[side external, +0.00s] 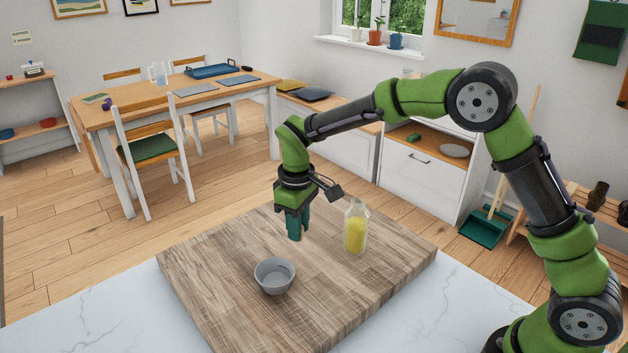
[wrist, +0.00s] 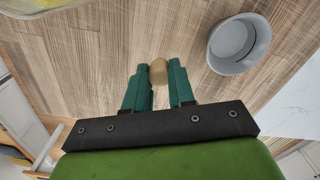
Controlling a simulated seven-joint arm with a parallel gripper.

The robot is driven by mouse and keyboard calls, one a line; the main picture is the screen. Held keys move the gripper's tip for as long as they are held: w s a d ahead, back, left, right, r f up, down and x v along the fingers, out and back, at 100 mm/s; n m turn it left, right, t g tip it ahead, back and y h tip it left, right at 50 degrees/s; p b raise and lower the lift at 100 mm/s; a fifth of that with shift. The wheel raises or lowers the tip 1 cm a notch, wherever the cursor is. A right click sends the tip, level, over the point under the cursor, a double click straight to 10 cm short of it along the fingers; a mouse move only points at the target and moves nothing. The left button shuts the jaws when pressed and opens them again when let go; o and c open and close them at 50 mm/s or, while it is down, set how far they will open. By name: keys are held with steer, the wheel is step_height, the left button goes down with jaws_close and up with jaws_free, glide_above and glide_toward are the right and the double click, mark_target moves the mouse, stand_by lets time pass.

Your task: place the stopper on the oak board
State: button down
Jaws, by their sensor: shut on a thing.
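The stopper (wrist: 158,73) is a small tan, cork-like piece. In the wrist view it sits between the tips of my teal fingers. My gripper (side external: 294,234) is shut on it, pointing down over the oak board (side external: 210,268). The fingers hide the stopper in the side view. The board is a thick, light grey-brown wooden slab on the counter, and its grain also fills much of the wrist view (wrist: 100,55). I cannot tell exactly how far the stopper is above the board.
A clear bottle with yellow contents (side external: 355,234) stands on the board right of my gripper. A grey bowl (side external: 274,276) sits on the board nearer the camera; it also shows in the wrist view (wrist: 238,44). The board's left part is bare. White marbled counter (side external: 440,310) surrounds its near edges.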

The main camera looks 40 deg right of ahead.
steer(key=shift+w+a+f, duration=0.1)
steer(key=shift+w+f, duration=0.15)
steer(key=shift+f, duration=1.5)
steer(key=shift+f, duration=0.2)
steer(key=c, duration=1)
jaws_free()
steer(key=shift+o, duration=0.2)
